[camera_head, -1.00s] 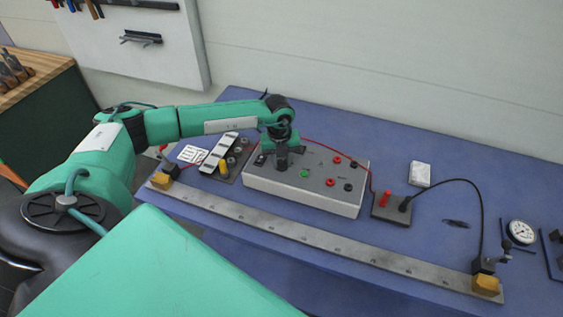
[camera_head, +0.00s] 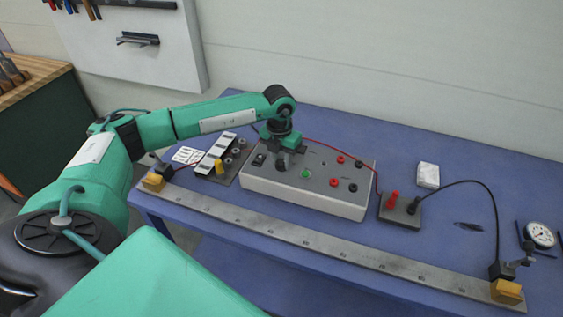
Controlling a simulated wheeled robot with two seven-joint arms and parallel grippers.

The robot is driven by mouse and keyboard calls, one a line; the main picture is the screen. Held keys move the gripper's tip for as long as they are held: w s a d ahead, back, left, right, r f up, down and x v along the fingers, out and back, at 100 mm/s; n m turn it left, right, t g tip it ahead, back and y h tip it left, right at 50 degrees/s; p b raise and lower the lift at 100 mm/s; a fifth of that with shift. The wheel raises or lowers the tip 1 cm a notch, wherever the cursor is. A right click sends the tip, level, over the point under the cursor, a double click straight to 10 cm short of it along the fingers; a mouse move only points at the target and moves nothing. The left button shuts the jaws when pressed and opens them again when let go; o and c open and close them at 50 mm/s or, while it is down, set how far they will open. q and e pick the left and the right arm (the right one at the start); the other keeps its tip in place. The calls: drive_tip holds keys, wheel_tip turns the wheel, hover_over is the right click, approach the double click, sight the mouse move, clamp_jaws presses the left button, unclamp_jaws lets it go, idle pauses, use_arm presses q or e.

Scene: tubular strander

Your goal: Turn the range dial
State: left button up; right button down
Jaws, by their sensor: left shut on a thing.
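The instrument box (camera_head: 304,200), white with a grey top, stands on the blue bench. Its top carries a green button, red and black terminals and a dark switch at the left. My left gripper (camera_head: 283,163) points down onto the left part of this top. It is shut on the range dial, which the gripper and wrist almost wholly hide, so I cannot read its setting. My right gripper is not in view.
A long metal bar (camera_head: 300,237) with yellow end clamps runs along the bench's front. A terminal block (camera_head: 400,211) with a red plug and black cable stands right of the box. A white block (camera_head: 428,175) and a round gauge (camera_head: 540,235) lie farther right.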

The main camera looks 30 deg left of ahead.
sight(280, 160)
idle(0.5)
use_arm(q)
drive_tip(key=o, duration=1)
drive_tip(key=r+b, duration=0.1)
drive_tip(key=r, duration=0.3)
drive_tip(key=r+b, duration=0.1)
drive_tip(key=r, duration=0.4)
drive_tip(key=r+b, duration=0.1)
drive_tip(key=r, duration=0.4)
drive_tip(key=shift+a+b, duration=0.3)
drive_tip(key=shift+f, duration=0.1)
